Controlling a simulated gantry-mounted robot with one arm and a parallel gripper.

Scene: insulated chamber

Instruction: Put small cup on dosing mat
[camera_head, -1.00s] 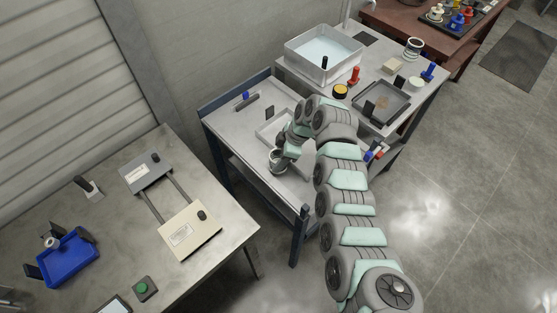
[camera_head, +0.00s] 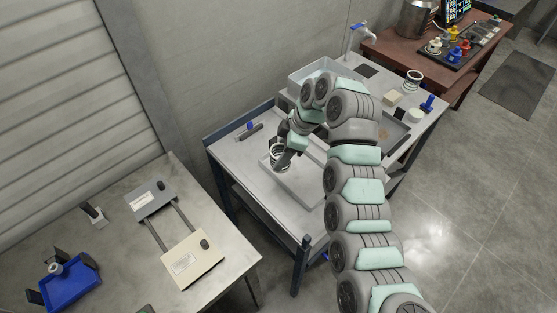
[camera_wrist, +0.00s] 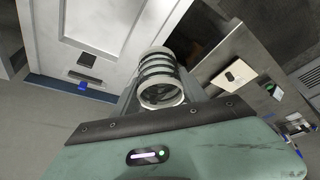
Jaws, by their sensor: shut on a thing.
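A small white cup with dark bands (camera_head: 277,151) is held in my gripper (camera_head: 281,162). My gripper is shut on it, above the pale tray on the blue-framed cart. In the wrist view the cup (camera_wrist: 161,77) fills the space beyond my gripper, with its round opening towards the camera; the fingers are mostly hidden. A dark flat square (camera_head: 366,71) lies on the grey table behind, near a faucet. I cannot tell whether it is the dosing mat.
The pale tray (camera_head: 313,203) lies on the blue-framed cart (camera_head: 233,160). A similar banded cup (camera_head: 413,80) stands on the grey table, near a blue-handled item (camera_head: 428,103). My arm covers part of the basin (camera_head: 305,74) and a dark tray (camera_head: 398,136). The left bench holds a blue bin (camera_head: 70,286).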

